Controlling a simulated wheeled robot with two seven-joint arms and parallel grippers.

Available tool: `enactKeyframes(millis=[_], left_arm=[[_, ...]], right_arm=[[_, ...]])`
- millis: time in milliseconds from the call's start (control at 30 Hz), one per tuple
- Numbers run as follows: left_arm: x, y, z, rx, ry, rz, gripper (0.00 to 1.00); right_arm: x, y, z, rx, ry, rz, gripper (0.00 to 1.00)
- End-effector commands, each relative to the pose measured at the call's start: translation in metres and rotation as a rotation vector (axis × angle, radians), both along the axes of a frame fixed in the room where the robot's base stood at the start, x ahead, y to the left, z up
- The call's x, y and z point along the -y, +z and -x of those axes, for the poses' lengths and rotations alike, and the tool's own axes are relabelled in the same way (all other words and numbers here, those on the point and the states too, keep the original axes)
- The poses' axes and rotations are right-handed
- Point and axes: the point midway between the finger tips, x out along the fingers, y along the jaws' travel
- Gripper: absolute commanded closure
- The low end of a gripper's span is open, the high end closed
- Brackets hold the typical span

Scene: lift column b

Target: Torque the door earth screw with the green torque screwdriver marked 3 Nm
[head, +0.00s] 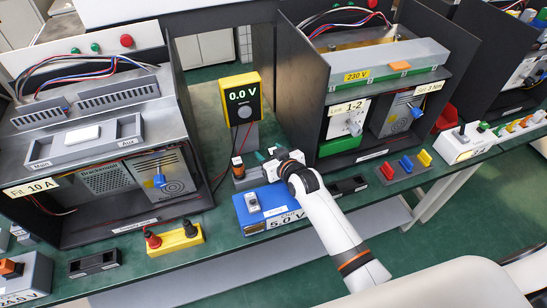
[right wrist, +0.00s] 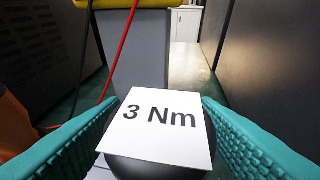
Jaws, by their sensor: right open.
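A white card marked "3 Nm" (right wrist: 160,118) sits on a dark rounded object (right wrist: 155,168) in the right wrist view. That object stands between my right gripper's teal fingers; its body is mostly hidden, so I cannot tell its colour. My right gripper (head: 265,155) is open around it, at the bench behind the blue unit. A "Set 3 Nm" label (head: 429,87) is on the right cabinet (head: 340,60). I cannot make out the earth screw itself. My left gripper is out of view.
An orange-and-black tool (head: 238,166) stands just left of the gripper. A yellow meter reading 0.0 V (head: 241,97) stands behind, its red and black leads hanging down. The blue unit (head: 267,205) is in front. The left cabinet (head: 95,140) walls in the gap.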

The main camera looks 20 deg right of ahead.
Motion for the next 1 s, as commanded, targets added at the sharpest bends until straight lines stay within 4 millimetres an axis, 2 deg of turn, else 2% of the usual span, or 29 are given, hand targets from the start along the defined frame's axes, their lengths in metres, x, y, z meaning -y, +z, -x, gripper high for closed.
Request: enactKeyframes(millis=[67, 367, 667, 767, 1000], left_arm=[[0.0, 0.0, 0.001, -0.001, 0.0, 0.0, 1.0], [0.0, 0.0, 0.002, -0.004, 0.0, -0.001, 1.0], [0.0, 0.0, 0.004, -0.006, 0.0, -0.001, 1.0], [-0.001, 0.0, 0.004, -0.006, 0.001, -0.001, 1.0], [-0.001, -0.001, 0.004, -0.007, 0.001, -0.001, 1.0]], right_arm=[[0.0, 0.0, 0.0, 0.0, 0.0, 0.0, 0.45], [0.0, 0.0, 0.0, 0.0, 0.0, 0.0, 0.94], [0.0, 0.006, 0.0, 0.003, 0.0, 0.0, 0.94], [0.0, 0.021, -0.001, 0.006, 0.001, 0.001, 0.94], [0.0, 0.07, -0.001, 0.007, 0.001, 0.0, 0.94]])
